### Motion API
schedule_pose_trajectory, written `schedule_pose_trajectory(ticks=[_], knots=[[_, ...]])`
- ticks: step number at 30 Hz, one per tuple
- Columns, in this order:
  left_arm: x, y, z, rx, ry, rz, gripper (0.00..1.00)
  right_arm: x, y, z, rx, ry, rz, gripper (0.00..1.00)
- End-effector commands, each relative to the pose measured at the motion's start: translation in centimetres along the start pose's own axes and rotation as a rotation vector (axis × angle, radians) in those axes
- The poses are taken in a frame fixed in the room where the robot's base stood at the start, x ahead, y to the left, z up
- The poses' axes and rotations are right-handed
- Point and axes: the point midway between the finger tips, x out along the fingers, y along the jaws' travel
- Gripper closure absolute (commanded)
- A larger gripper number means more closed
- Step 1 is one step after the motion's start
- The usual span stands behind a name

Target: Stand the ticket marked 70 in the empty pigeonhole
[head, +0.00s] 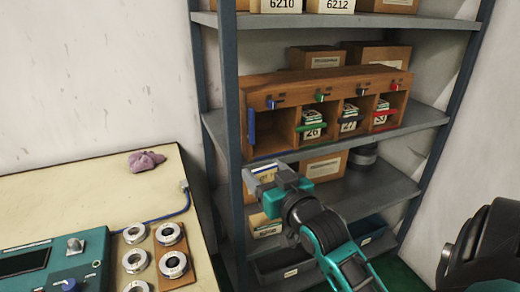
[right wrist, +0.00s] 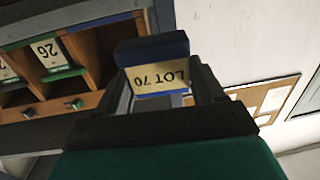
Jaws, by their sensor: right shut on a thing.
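The ticket marked LOT 70 (right wrist: 160,77) is a pale card with blue edging, upside down in the right wrist view. My right gripper (right wrist: 163,90) is shut on it. In the head view the gripper (head: 280,178) holds the ticket (head: 263,174) in front of and below the wooden pigeonhole rack (head: 330,84), apart from it. The leftmost pigeonhole (head: 272,130) is empty, with an upright blue bar (head: 252,126) at its left side. The other pigeonholes hold tickets, one marked 26 (head: 312,132), behind coloured bars. My left gripper is not in view.
The rack stands on a grey metal shelf (head: 418,118) with cartons above and below. A carton (head: 324,166) is close behind the right gripper. A bench (head: 70,195) at left carries several bearing rings, a teal device (head: 55,265) and a purple cloth (head: 146,161).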

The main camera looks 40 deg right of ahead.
Motion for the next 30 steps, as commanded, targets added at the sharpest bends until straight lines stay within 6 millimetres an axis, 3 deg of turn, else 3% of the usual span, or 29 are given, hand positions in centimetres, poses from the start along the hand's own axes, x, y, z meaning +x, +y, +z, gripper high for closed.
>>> schedule_pose_trajectory(ticks=[1, 3, 9, 14, 30], knots=[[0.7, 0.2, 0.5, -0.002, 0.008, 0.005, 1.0, 0.4, 2.3, -0.2, -0.001, 0.012, 0.027, 0.69], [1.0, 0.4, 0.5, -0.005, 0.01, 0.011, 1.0, 0.6, 4.8, -1.1, 0.004, 0.018, 0.054, 0.69], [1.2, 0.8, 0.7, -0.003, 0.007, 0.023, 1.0, 0.5, 8.5, -2.9, 0.016, 0.033, 0.088, 0.69], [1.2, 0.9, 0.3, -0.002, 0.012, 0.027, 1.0, 2.3, 9.2, -3.4, 0.021, 0.038, 0.09, 0.69], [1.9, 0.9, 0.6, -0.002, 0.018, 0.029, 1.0, 15.0, 10.3, -3.7, 0.02, 0.036, 0.091, 0.69]])
